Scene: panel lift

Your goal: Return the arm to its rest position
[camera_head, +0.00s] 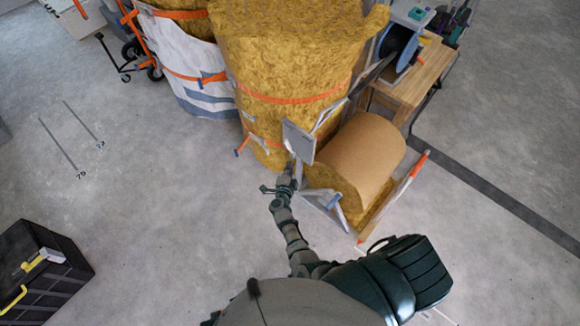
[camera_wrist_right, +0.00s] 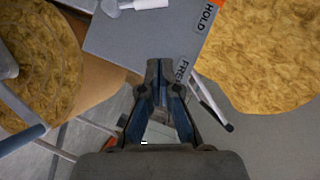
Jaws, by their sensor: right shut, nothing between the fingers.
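My right arm reaches up the middle of the head view, and its gripper (camera_head: 287,178) is close to a small grey panel (camera_head: 298,142) on a stand. In the right wrist view the gripper (camera_wrist_right: 159,68) is shut with nothing between its fingertips. The fingertips appear in front of the lower edge of the grey panel (camera_wrist_right: 135,38), which carries a white handle-like part and labels reading "HOLD" and "FREE". I cannot tell whether they touch it. My left gripper is in neither view.
Large yellow insulation rolls (camera_head: 285,55) stand behind the panel. A brown-wrapped roll (camera_head: 365,150) lies on a cart just right of my gripper. A wooden bench (camera_head: 420,75) is at the back right. A black toolbox (camera_head: 40,270) sits at lower left. The left floor is mostly clear.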

